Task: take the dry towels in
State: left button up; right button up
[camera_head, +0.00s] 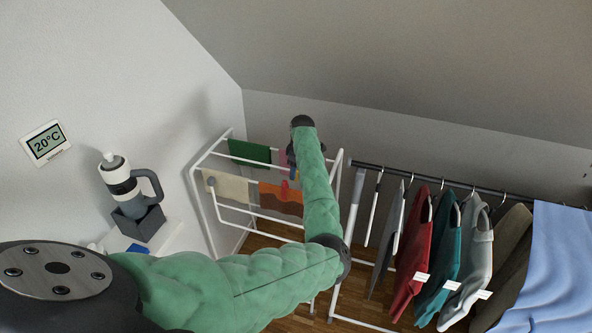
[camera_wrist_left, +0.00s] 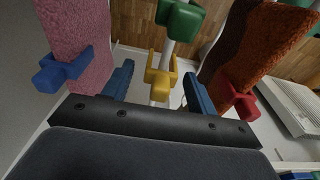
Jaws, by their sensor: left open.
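A white drying rack (camera_head: 226,208) stands by the back wall. On it hang a green towel (camera_head: 250,152), a beige towel (camera_head: 228,188), an orange-brown towel (camera_head: 275,203) and a pink towel (camera_head: 283,157), mostly hidden by my left arm. My left gripper (camera_head: 291,166) is over the rack. In the left wrist view its jaws (camera_wrist_left: 159,74) are open, with a yellow clothespin (camera_wrist_left: 159,80) on a white bar between them. A blue clothespin (camera_wrist_left: 60,73) grips the pink towel (camera_wrist_left: 75,30); a red one (camera_wrist_left: 238,102) grips the orange-brown towel (camera_wrist_left: 250,45). A green clothespin (camera_wrist_left: 180,18) shows beyond.
A clothes rail (camera_head: 450,183) with several hung garments and a light blue cloth (camera_head: 555,265) stands close on the right. A bottle-like device (camera_head: 125,190) sits in a dark holder on the left. A wall display (camera_head: 46,143) reads 20°C. A white slatted unit (camera_wrist_left: 292,105) shows at the wrist view's right.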

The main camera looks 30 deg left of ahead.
pick_arm(q)
jog(key=shift+r, duration=0.4)
jog(key=shift+d+r+b, duration=0.15)
jog(key=shift+r+b, duration=0.4)
jog(key=r, duration=0.1)
jog(key=r+b, duration=0.1)
jog(key=r, duration=0.2)
jog(key=shift+w+d+r, duration=0.1)
jog(key=shift+d+r, duration=0.05)
jog(key=shift+d, duration=0.1)
jog(key=shift+r+b, duration=0.35)
jog(key=shift+r, duration=0.25)
pick_arm(e)
jog(key=w+a+r, duration=0.2)
jog(key=w+r, duration=0.2)
jog(key=shift+w+a, duration=0.25)
jog(key=shift+w, duration=0.15)
jog(key=shift+s, duration=0.1)
